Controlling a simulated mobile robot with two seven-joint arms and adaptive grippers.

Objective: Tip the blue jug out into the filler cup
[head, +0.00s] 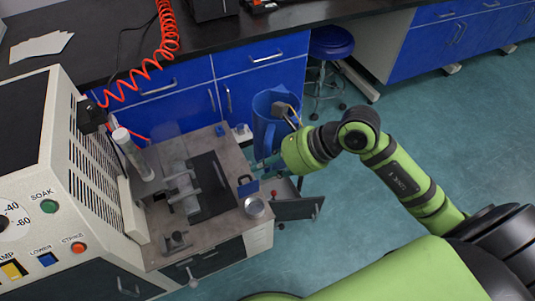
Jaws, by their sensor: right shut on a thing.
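The tall blue jug (264,125) is near the right rear corner of the machine's bench top, in front of the blue cabinets. It looks roughly upright, and I cannot make out its contents. My right gripper (285,110) is shut on it at its upper right side, and my green wrist hides part of its lower right. A small round metal cup (255,207), which looks like the filler cup, stands at the front right of the bench top, below the jug in the picture. My left gripper is out of view.
The rheometer cabinet (55,150) with buttons fills the left. A dark plate and metal fixtures (180,185) occupy the bench top (222,228). A grey panel (298,209) juts out at right. A blue stool (331,42) stands behind; the floor at right is clear.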

